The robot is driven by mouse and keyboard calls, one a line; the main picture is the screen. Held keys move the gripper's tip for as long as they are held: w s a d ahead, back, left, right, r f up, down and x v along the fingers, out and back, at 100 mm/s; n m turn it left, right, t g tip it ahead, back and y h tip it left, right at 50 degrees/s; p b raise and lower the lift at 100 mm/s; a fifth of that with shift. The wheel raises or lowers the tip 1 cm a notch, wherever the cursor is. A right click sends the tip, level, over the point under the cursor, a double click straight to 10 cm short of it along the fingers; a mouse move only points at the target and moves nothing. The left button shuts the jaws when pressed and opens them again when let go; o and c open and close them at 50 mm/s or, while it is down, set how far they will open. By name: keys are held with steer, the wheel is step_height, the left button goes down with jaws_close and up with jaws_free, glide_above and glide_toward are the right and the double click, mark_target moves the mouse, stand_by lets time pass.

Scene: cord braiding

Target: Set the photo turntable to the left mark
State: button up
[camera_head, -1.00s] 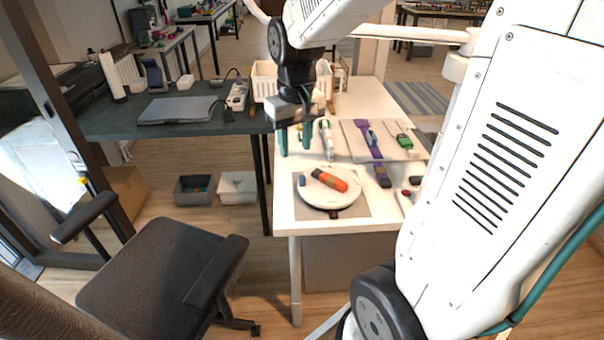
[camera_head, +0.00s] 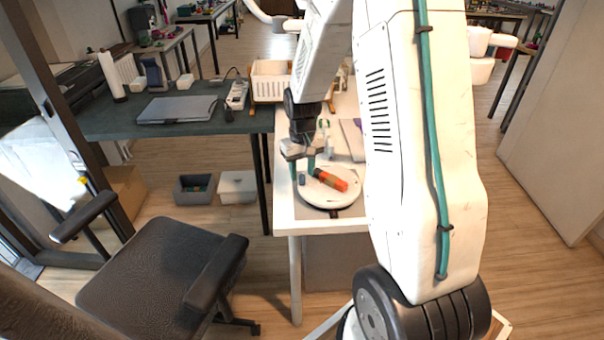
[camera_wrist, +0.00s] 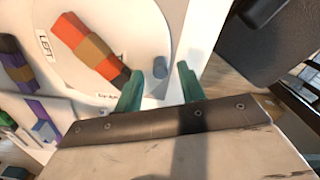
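The photo turntable is a round white disc (camera_head: 340,198) on a grey base near the front of the white table; it also fills much of the wrist view (camera_wrist: 130,25). An orange, brown and black block (camera_wrist: 85,42) lies across it. A small blue-grey peg (camera_wrist: 160,66) stands near its rim. A label reading LEFT (camera_wrist: 46,45) lies beside the disc; a second label (camera_wrist: 107,95) is too small to read. My gripper (camera_head: 302,170) is open at the disc's left edge. Its green fingertips (camera_wrist: 159,74) lie on either side of the peg, with gaps showing.
In the wrist view, coloured blocks (camera_wrist: 14,62) and a pale tray (camera_wrist: 60,112) lie beside the turntable. A white crate (camera_head: 270,80) stands at the table's back. A black chair (camera_head: 165,265) is left of the table. My arm hides the table's right side.

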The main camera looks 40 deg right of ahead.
steer(key=shift+f, duration=0.75)
jaws_close()
